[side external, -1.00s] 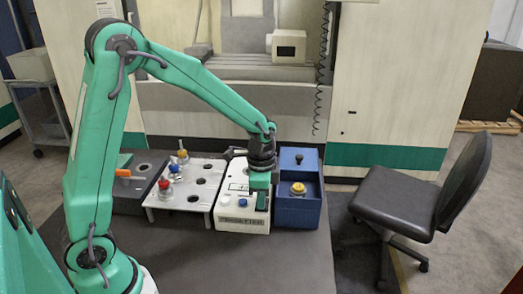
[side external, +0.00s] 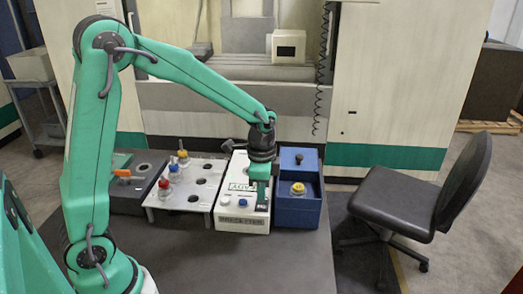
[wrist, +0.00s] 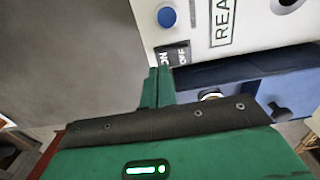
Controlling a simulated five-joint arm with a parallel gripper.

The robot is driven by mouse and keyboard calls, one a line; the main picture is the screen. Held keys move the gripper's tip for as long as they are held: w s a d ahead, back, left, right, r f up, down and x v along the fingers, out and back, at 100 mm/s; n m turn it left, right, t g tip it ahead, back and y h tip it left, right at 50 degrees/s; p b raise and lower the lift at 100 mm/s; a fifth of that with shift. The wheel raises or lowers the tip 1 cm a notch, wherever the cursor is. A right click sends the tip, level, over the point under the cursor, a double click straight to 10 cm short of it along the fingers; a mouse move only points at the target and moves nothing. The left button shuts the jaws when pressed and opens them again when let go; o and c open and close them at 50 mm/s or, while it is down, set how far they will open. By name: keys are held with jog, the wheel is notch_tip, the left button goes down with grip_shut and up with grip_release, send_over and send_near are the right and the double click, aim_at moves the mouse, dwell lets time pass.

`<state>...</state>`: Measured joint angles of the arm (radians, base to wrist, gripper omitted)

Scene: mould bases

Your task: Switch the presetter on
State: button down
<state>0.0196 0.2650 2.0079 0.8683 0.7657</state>
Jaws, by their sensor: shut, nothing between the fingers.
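The presetter (side external: 242,224) is a white box with its name on its front face, between a grey plate and a blue box. In the wrist view its top (wrist: 215,40) shows a blue round button, a framed label reading "REA", cut off by the frame edge, and a black switch (wrist: 174,55) marked ON and OFF. My gripper (side external: 262,208) is shut and empty, pointing down over the presetter's front right. In the wrist view my closed green fingertips (wrist: 160,72) are at the ON end of the switch. I cannot tell whether they touch it or which way it is set.
The blue box (side external: 297,208) with a yellow-topped part stands close on the right. The grey plate (side external: 205,168) with holes and red, blue and yellow-topped holders is on the left. A dark block with an orange handle (side external: 122,172) lies beyond it. The front table is clear.

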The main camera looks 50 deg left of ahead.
notch_tip(320, 180, up, 4)
jog(key=shift+r, duration=0.1)
dwell(0.6)
jog(key=s+r+n+t, duration=0.2)
jog(key=s+r+n, duration=0.2)
jog(key=s, duration=0.4)
jog(key=s+r+n+t, duration=0.3)
jog(key=s+r+n, duration=0.2)
jog(key=s, duration=0.4)
jog(key=shift+a+r+t, duration=0.25)
jog(key=shift+a+t, duration=0.05)
jog(key=shift+a, duration=0.1)
